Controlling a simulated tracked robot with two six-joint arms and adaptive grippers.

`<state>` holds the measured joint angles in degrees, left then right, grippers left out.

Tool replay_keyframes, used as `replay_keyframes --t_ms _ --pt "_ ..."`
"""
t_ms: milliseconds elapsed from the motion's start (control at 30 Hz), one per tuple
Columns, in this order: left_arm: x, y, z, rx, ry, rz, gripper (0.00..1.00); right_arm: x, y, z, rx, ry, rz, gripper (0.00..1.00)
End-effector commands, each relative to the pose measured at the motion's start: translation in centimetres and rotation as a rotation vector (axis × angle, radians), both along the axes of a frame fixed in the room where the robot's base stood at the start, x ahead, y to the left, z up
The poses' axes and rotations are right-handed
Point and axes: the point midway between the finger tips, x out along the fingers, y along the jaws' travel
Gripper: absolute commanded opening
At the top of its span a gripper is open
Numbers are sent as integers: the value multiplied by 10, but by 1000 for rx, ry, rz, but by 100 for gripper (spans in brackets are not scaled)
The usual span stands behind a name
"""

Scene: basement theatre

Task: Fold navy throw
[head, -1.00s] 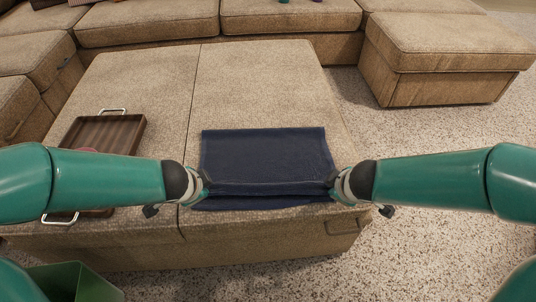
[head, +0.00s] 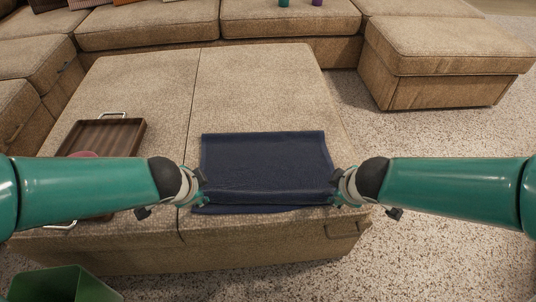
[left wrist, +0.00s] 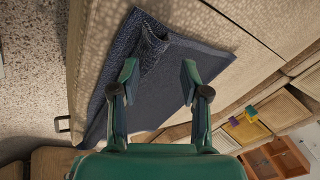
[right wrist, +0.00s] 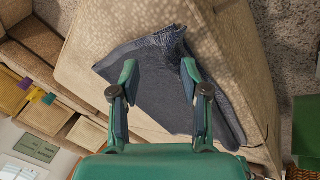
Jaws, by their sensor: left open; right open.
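The navy throw (head: 265,160) lies on the right half of the tan ottoman, near its front edge. A raised fold or ridge runs across its front part, with a strip of cloth in front of it. My left gripper (head: 202,198) is open at the throw's front left corner. In the left wrist view its fingers (left wrist: 158,82) are apart over the cloth, by a bunched ridge. My right gripper (head: 334,197) is open at the front right corner. In the right wrist view its fingers (right wrist: 160,82) are apart over the cloth, by a similar ridge.
The ottoman (head: 250,85) is clear behind the throw. A brown tray (head: 128,134) with metal handles sits on its left, partly behind my left arm. A green bin (head: 62,284) stands at the bottom left. Sofa sections and a second ottoman (head: 440,45) stand behind.

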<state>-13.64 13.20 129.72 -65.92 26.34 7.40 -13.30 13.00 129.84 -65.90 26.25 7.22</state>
Motion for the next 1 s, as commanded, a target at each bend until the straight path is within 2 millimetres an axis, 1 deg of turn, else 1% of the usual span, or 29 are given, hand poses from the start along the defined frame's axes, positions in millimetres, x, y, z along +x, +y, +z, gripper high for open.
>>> replay_keyframes --t_ms 33,100,400,533,767,800,867,1000 --pt "-5 1 8 -1 -5 1 46 -5 1 8 1 -5 2 46" --pt "-13 1 16 0 -4 1 46 -12 1 16 0 -4 1 46" --pt "-41 1 51 -1 -4 1 46 -41 1 52 1 -3 2 46" --pt "-47 1 57 0 0 1 46 -47 1 57 0 -1 1 46" --pt "-48 1 58 0 1 0 46 -47 1 58 0 1 1 46" --pt "-48 1 58 0 1 0 39 -47 1 58 0 1 1 39" --pt "-47 1 58 0 1 0 29 -47 1 58 0 2 2 29" --pt "-40 -1 57 0 1 -10 6 -39 4 57 0 0 12 6"
